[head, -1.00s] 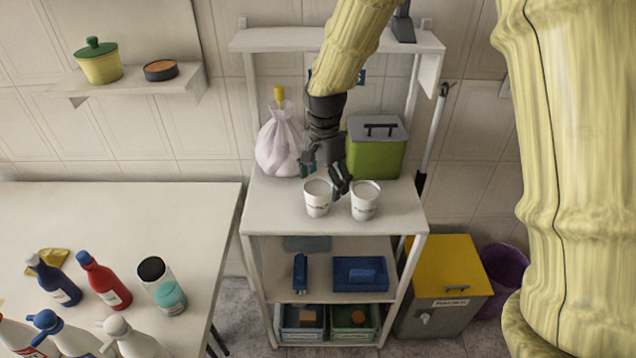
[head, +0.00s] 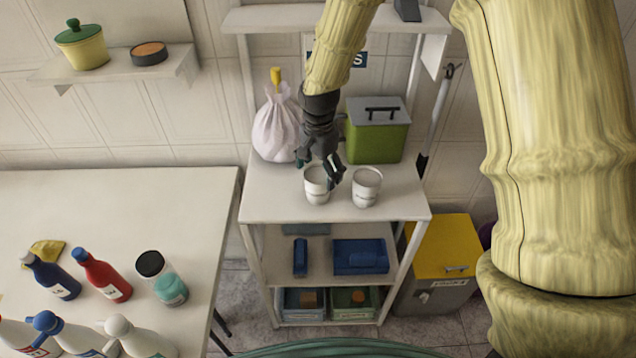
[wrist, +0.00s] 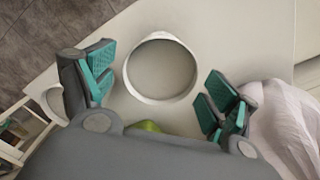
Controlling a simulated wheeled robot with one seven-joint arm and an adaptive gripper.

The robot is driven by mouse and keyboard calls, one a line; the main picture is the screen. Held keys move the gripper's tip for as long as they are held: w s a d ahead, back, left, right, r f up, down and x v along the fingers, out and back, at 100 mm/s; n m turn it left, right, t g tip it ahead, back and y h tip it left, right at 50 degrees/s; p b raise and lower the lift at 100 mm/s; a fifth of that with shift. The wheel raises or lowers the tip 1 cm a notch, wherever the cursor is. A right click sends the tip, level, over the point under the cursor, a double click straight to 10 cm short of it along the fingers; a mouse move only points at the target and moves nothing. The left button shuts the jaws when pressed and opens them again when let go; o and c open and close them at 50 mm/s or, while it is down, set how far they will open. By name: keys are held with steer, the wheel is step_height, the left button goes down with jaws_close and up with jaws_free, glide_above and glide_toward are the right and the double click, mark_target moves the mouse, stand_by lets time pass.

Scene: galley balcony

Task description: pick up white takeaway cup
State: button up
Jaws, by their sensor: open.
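Two white takeaway cups stand upright side by side on the top of a white shelf unit: a left cup (head: 316,192) and a right cup (head: 365,190). My gripper (head: 319,168) is open and points down over the left cup, partly hiding its rim. In the wrist view, the round open mouth of a cup (wrist: 161,70) lies between the spread teal-padded fingers of my gripper (wrist: 160,78), with a gap visible on both sides. The fingers do not appear to touch it.
A tied white bag (head: 278,130) and a green bin with grey lid (head: 377,133) stand behind the cups. An upper shelf (head: 285,18) is above. A table with bottles (head: 170,215) is at left, and a yellow-lidded box (head: 443,245) is at lower right.

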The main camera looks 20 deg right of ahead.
steer(key=shift+s+f+p, duration=0.15)
steer(key=shift+f+p, duration=0.2)
steer(key=shift+a+f+p, duration=0.1)
steer(key=shift+f+p, duration=0.85)
steer(key=shift+f, duration=1.3)
steer(key=c, duration=0.8)
